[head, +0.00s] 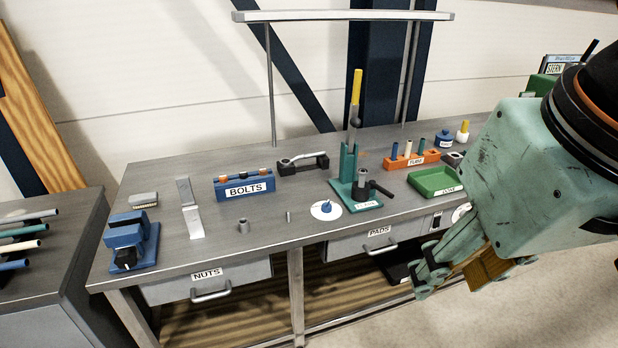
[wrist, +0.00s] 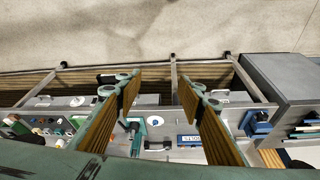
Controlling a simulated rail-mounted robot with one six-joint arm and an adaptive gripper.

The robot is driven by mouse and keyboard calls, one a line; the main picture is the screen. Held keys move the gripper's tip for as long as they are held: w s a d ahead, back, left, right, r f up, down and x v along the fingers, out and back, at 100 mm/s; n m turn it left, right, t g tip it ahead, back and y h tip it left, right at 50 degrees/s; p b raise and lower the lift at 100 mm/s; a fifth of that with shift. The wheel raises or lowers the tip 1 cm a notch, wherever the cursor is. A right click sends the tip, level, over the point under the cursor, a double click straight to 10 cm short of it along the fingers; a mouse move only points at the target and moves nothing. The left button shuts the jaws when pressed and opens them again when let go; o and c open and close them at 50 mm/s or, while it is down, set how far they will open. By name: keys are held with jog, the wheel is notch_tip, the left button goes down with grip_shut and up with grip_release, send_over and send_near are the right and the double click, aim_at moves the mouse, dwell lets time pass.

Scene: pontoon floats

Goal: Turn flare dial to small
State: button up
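A white round dial plate with a blue knob (head: 326,209) lies on the bench top, left of the teal stand; I take it for the flare dial. Its markings are too small to read. It also shows as a small white disc in the wrist view (wrist: 155,121). A second white disc (head: 461,212) is partly hidden behind my arm, at the bench's right front. My gripper (head: 452,280) is in front of the bench, right of the dial and apart from it. In the wrist view its wood-padded fingers (wrist: 158,90) stand wide apart with nothing between them.
The teal stand (head: 346,165) with an upright yellow-tipped rod is beside the dial. A blue BOLTS rack (head: 244,186), a blue vise (head: 130,241), a green tray (head: 434,181) and an orange rack (head: 411,160) are also on the bench. Bench around the dial's front is clear.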

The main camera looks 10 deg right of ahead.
jog(key=w+r+m+g+p, duration=0.1)
jog(key=w+r+m, duration=0.15)
jog(key=w, duration=0.65)
jog(key=w+r+m+p, duration=0.1)
jog(key=w+r+m, duration=0.15)
jog(key=w, duration=0.65)
jog(key=m+g+p, duration=0.3)
jog(key=m+p, duration=0.3)
jog(key=m, duration=0.5)
send_over(327, 202)
notch_tip(327, 202, down, 29)
jog(key=shift+f, duration=0.2)
jog(key=shift+f, duration=6.7)
